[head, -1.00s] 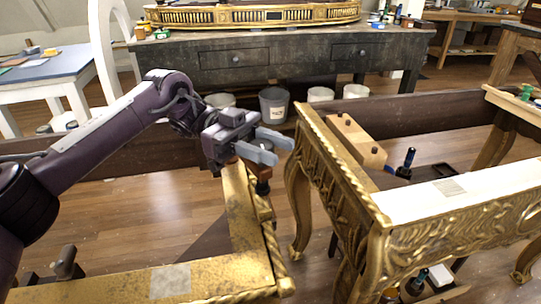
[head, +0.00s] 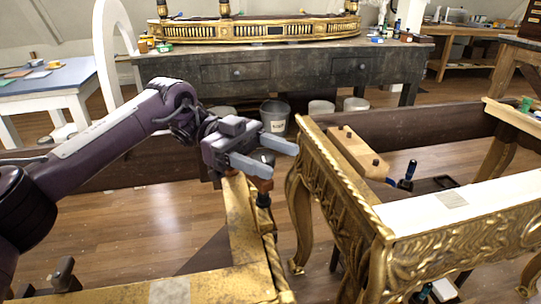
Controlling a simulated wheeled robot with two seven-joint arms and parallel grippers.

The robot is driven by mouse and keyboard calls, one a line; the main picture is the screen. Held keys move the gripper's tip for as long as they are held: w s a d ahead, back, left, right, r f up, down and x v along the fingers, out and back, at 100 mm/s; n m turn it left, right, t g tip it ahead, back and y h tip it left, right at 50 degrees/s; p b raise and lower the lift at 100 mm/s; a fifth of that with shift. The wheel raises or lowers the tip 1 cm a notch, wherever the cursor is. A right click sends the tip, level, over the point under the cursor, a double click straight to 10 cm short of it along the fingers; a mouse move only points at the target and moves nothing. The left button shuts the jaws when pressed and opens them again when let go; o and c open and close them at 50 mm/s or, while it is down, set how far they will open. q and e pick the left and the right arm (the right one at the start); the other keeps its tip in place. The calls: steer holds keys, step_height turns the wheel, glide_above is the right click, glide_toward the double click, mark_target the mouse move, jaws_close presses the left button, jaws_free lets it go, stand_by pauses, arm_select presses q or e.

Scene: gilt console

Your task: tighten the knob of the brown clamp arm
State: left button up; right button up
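The near finger and gripper body hide part of the clamp. My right gripper is not in view.
The gilt console (head: 352,205) stands close to the right of the gripper. A wooden block with dark knobs (head: 357,152) and a blue-handled tool (head: 407,176) are further right. Another dark clamp (head: 64,276) sits at lower left. Buckets (head: 274,116) stand behind, under the workbench.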

arm_select(q)
steer(key=shift+f, duration=0.15)
step_height(320, 180, up, 15)
steer(key=p, duration=0.3)
step_height(320, 180, up, 5)
glide_above(271, 159)
steer(key=shift+p, duration=0.3)
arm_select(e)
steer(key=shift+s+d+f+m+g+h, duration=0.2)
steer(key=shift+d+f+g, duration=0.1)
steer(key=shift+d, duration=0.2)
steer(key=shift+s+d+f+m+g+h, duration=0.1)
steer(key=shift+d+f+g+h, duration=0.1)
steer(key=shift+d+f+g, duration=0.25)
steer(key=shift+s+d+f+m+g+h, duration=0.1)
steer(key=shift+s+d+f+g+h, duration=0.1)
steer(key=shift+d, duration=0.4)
